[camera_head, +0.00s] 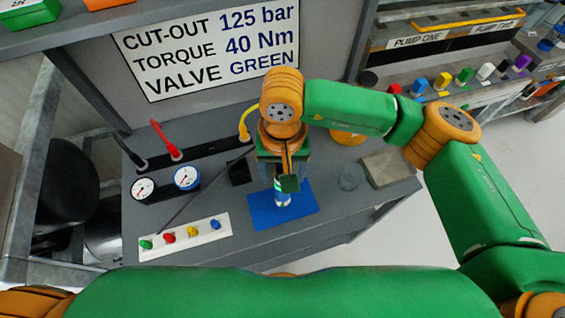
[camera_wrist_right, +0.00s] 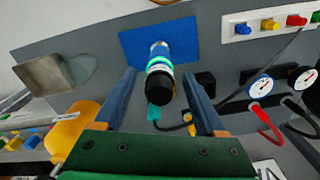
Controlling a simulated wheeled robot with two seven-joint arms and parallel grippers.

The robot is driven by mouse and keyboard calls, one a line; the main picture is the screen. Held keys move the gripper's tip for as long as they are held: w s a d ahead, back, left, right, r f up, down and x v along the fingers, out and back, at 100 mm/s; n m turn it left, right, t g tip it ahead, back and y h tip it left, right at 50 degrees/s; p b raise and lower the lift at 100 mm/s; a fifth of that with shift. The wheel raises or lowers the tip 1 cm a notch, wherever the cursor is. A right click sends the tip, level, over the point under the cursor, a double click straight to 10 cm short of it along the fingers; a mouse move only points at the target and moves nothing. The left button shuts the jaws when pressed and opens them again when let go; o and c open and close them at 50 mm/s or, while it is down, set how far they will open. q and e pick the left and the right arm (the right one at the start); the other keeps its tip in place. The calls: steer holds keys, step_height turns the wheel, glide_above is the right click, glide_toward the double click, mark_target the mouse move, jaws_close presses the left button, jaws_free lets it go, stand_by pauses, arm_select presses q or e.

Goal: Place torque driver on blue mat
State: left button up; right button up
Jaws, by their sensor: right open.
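The torque driver (camera_wrist_right: 159,72) has a black end cap, a white and green banded body and a pale blue and white far end. In the right wrist view it lies between the two spread fingers of my right gripper (camera_wrist_right: 158,74), with gaps on both sides. Its far end overlaps the blue mat (camera_wrist_right: 130,45); contact with the mat is likely but not certain. In the head view my right gripper (camera_head: 285,182) is above the mat (camera_head: 262,217) and hides most of the driver; its lower end (camera_head: 282,201) shows. My left gripper is out of view.
A white strip (camera_head: 182,238) with several coloured knobs and two gauges (camera_head: 186,178) stand left of the mat. A grey block (camera_head: 386,168) and a translucent grey disc (camera_head: 351,177) lie to the right.

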step_height(320, 180, up, 11)
steer(key=shift+r+b, duration=0.15)
steer(key=shift+b, duration=1.05)
